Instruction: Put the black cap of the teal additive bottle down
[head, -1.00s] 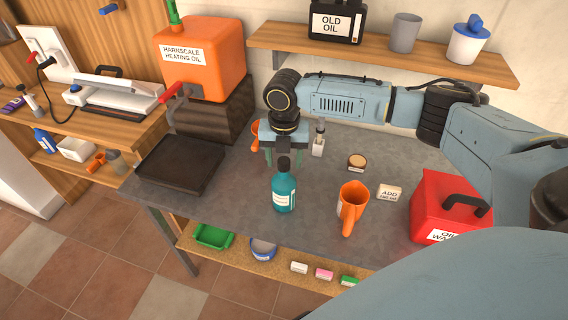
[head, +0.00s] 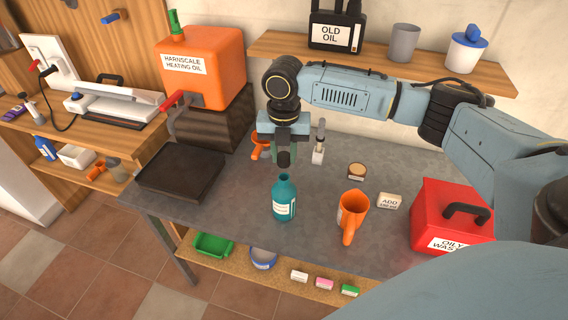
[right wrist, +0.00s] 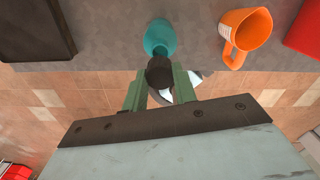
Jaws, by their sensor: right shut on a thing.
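The teal additive bottle (head: 284,200) stands upright and uncapped on the grey table, its neck open. Its black cap (head: 283,158) is held above and behind the bottle in the head view. My right gripper (head: 284,152) is shut on the cap. In the right wrist view the cap (right wrist: 159,72) sits between the green fingers (right wrist: 161,86), with the bottle (right wrist: 160,38) beyond it. The cap appears clear of the bottle and the table. My left gripper is not in view.
An orange jug (head: 352,212), a small round tin (head: 357,171), an ADD card (head: 389,201) and a red waste box (head: 445,215) stand to the right. A black tray (head: 180,172) lies left. Bare tabletop (head: 235,205) shows between tray and bottle.

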